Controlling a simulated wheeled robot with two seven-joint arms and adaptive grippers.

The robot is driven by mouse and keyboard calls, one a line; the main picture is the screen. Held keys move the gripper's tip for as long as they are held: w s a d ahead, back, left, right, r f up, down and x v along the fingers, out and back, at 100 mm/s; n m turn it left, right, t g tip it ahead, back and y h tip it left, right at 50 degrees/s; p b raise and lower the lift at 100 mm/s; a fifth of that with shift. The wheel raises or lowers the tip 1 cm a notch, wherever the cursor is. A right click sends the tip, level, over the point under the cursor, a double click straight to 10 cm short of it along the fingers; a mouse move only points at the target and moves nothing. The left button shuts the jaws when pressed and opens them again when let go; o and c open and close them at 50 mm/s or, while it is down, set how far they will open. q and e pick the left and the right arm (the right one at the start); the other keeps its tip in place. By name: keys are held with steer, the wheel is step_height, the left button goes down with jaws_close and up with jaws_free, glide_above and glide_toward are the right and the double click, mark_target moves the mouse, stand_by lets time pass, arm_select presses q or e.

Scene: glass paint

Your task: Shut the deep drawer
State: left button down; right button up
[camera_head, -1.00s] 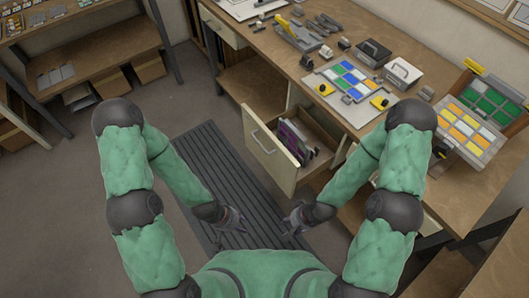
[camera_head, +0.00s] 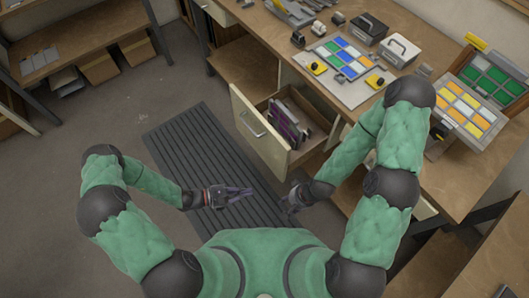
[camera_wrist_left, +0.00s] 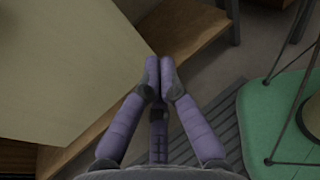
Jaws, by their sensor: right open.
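The deep drawer (camera_head: 262,133) is pulled out below the workbench, with its cream front panel and metal handle facing left in the head view. Flat purple and grey items (camera_head: 288,122) stand inside it. My left gripper (camera_head: 250,191) is in front of and below the drawer front, apart from it, its fingers pointing right. In the left wrist view its purple fingers (camera_wrist_left: 159,62) meet at the tips with nothing between them; a pale panel, likely the drawer front (camera_wrist_left: 65,65), fills the upper left. My right gripper (camera_head: 286,203) is open and empty near the drawer's lower corner.
The workbench (camera_head: 440,170) holds a board of coloured tiles (camera_head: 345,62), metal boxes (camera_head: 402,50) and a yellow-tile tray (camera_head: 465,118). A ribbed dark mat (camera_head: 190,145) lies on the floor. A shelf (camera_head: 75,50) stands at the back left.

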arm_select(q)
steer(key=w+a+n+t, duration=0.5)
steer(key=w+t, duration=0.2)
steer(key=w, duration=0.1)
steer(key=b, duration=0.3)
glide_toward(267, 150)
steer(key=shift+y, duration=0.3)
steer(key=x, duration=0.7)
steer(key=shift+s+d+r, duration=0.15)
steer(key=shift+d+r, duration=0.05)
steer(key=shift+r, duration=0.15)
arm_select(e)
steer(key=f, duration=0.3)
steer(key=shift+w+d, duration=0.3)
arm_select(q)
steer(key=shift+d, duration=0.15)
